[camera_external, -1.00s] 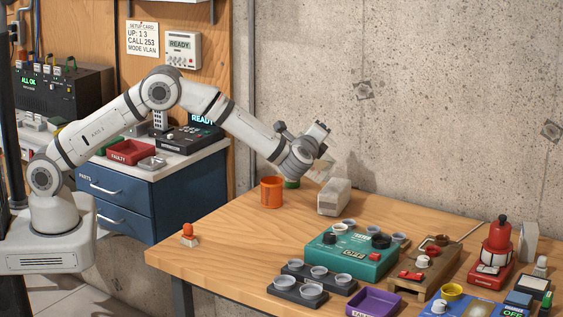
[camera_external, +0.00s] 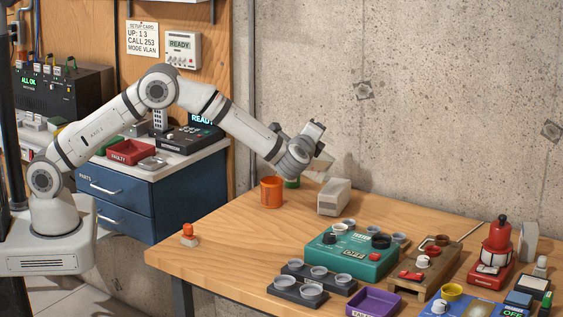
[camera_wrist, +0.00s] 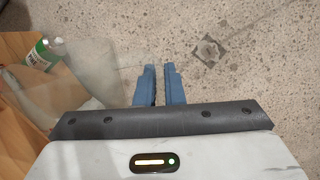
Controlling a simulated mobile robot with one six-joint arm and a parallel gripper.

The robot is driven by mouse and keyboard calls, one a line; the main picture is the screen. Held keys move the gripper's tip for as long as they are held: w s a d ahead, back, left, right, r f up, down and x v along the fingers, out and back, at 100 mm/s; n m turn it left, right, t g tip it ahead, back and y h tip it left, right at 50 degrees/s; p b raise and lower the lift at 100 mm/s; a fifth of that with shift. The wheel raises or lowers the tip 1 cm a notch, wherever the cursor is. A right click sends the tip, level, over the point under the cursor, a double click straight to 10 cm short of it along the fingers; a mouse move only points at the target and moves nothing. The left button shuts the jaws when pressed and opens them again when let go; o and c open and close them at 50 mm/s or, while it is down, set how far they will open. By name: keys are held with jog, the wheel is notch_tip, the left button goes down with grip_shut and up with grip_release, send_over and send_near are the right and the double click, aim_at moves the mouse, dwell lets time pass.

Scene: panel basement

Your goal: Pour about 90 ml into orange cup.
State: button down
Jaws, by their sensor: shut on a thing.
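The orange cup (camera_external: 271,192) stands upright at the far left of the table, near the concrete wall. My gripper (camera_external: 312,164) is above and to the right of the cup. Its blue fingers (camera_wrist: 160,84) are shut on a clear vessel (camera_external: 322,168), which shows as a pale see-through shape in the wrist view (camera_wrist: 98,75). The vessel is tilted. Its liquid level cannot be made out, and no stream shows. The inside of the cup is hidden.
A green container (camera_external: 292,182) is just behind the cup. A pale block (camera_external: 334,197) stands right of it, below my gripper. A teal device (camera_external: 352,250), cup racks (camera_external: 312,284) and a purple tray (camera_external: 374,303) fill the right front. The left table is mostly clear.

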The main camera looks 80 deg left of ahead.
aim_at(328, 138)
jog(key=shift+s+a+n+b, duration=0.35)
jog(key=shift+s+n+b, duration=0.05)
jog(key=shift+s+n, duration=0.3)
dwell(2.0)
jog(key=shift+w, duration=0.1)
jog(key=w+m, duration=0.1)
jog(key=w+d+m+p, duration=0.1)
jog(key=w+m+p, duration=0.1)
jog(key=m, duration=0.1)
jog(key=shift+d, duration=0.35)
jog(key=shift+w+d+m+p, duration=0.1)
jog(key=shift+w+m+p, duration=0.2)
jog(key=shift+m, duration=0.2)
jog(key=shift+w+d+f+m, duration=0.2)
jog(key=shift+w+f+m, duration=0.15)
jog(key=shift+m, duration=0.15)
dwell(0.9)
